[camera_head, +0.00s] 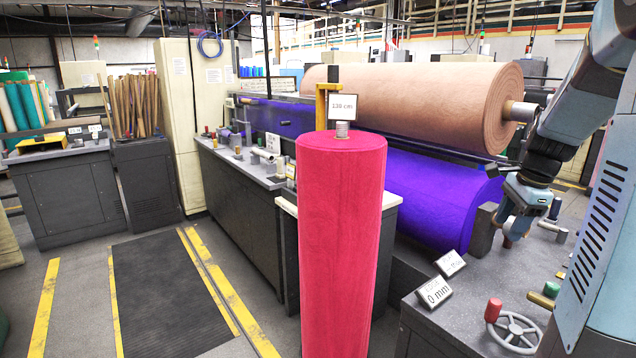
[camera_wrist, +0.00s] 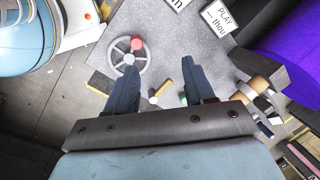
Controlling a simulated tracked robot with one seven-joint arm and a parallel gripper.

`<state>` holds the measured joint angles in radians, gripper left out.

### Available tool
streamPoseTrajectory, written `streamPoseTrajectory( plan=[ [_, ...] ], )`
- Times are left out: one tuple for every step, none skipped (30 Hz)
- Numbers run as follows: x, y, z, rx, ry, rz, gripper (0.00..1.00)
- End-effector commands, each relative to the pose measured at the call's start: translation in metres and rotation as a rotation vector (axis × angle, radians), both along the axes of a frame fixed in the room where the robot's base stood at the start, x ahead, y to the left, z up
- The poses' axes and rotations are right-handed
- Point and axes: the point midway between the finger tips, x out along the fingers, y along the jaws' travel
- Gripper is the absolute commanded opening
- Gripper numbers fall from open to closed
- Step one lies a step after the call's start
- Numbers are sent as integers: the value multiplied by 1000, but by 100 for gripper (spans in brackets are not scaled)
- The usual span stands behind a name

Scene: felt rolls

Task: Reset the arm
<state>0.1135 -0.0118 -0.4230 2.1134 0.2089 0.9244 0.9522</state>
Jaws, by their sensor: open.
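My arm comes in from the upper right of the head view and bends down to my gripper (camera_head: 506,238). The gripper points down above a grey machine bench (camera_head: 425,315) at the lower right. In the wrist view my gripper (camera_wrist: 159,64) has its two dark fingers well apart. Nothing is between them, and speckled bench top shows in the gap. A handwheel with a red knob (camera_wrist: 128,58) lies below, beside the left finger. A small brass peg (camera_wrist: 160,92) shows farther down between the fingers. Whether the fingertips clear the bench by much, I cannot tell.
A tall pink felt roll (camera_head: 340,230) stands upright in the middle. A tan roll (camera_head: 420,100) and a purple roll (camera_head: 445,205) lie behind the bench, close to my arm. Small signs (camera_head: 434,291) stand on the bench. The floor mat (camera_head: 165,290) at left is clear.

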Motion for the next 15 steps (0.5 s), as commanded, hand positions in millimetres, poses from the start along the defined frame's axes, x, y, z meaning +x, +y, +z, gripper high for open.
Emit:
streamPoseTrajectory(
  plan=[
    [-7, 15, 9, -11, -23, 74, 53],
    [-10, 22, 13, -20, -36, 118, 53],
    [-16, 33, 19, -32, -51, 177, 53],
    [-20, 40, 22, -41, -62, 222, 53],
    [-24, 48, 26, -52, -74, 267, 53],
    [-30, 58, 31, -66, -89, 326, 53],
    [-34, 65, 34, -79, -101, 371, 53],
    [-39, 73, 38, -91, -112, 416, 53],
    [-45, 82, 42, -108, -126, 474, 53],
    [-50, 89, 45, -121, -138, 519, 53],
    [-55, 95, 48, -136, -149, 562, 53],
    [-62, 104, 51, -157, -163, 621, 53],
    [-68, 111, 53, -172, -172, 664, 53],
    [-73, 117, 56, -188, -183, 707, 53],
    [-81, 126, 59, -211, -196, 766, 53]
  ],
)
